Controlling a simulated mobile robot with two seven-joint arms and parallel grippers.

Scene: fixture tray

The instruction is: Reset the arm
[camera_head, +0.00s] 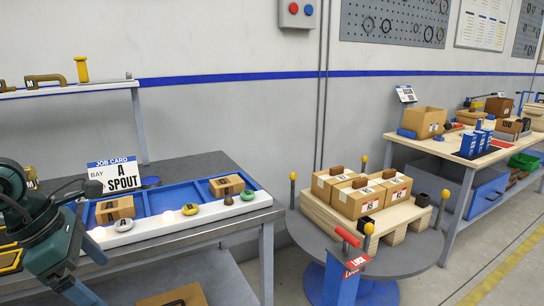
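My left arm (55,238), dark teal and black, comes in from the left edge in front of the left bench. Its lower end hangs near the bench's front left edge. I cannot make out its fingertips, or whether they hold anything. My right arm and gripper are not in view. Beside my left arm is the blue fixture tray (160,200) with a white front rim. One cardboard box (115,209) sits in its left part and another (227,185) in its right part. Small round pieces, among them a green one (247,196), lie along the front rim.
A job card (113,176) reading "BAY A SPOUT" stands behind the tray. A second workbench (455,147) stands at right. Open floor lies at lower right.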

